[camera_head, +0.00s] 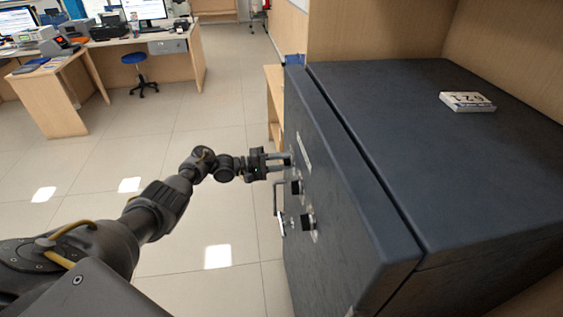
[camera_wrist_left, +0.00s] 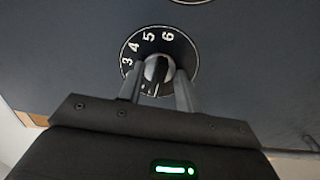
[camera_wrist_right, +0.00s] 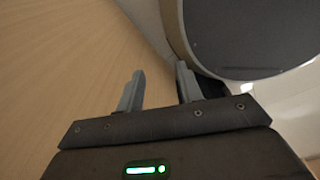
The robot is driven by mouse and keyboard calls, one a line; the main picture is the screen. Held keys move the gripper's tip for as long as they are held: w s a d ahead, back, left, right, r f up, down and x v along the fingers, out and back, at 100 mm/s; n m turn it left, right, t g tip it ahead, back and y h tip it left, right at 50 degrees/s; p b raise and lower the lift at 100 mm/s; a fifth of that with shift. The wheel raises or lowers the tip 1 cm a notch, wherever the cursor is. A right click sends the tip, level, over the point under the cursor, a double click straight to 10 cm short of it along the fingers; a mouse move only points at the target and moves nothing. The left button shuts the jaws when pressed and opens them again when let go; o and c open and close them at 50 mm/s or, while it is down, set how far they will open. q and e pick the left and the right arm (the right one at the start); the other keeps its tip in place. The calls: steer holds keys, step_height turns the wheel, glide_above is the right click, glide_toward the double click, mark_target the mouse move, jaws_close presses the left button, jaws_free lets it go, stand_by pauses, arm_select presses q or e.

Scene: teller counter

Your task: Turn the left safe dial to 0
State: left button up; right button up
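The dark blue-grey safe (camera_head: 455,165) stands at the right in the head view, its door (camera_head: 340,210) facing left. My left gripper (camera_head: 287,164) is at the door's upper knob area, in front of the dial there. In the left wrist view the round black dial (camera_wrist_left: 128,49) shows white numbers 3, 4, 5 and 6; its other numbers are hidden. Its knob (camera_wrist_left: 157,68) lies between the fingers of my left gripper (camera_wrist_left: 160,78), which look open with small gaps beside the knob. My right gripper (camera_wrist_right: 160,78) is open and empty, outside the head view.
Two more black knobs (camera_head: 308,222) and a handle (camera_head: 276,197) are on the safe door. A small white block with printed digits (camera_head: 467,101) lies on the safe top. A wooden panel (camera_wrist_right: 60,70) is close to my right gripper. Open tiled floor lies left.

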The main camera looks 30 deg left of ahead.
arm_select(q)
steer(key=b+v, duration=0.1)
steer(key=v, duration=0.9)
steer(key=shift+s+a+b, duration=0.25)
steer(key=shift+a+b, duration=0.1)
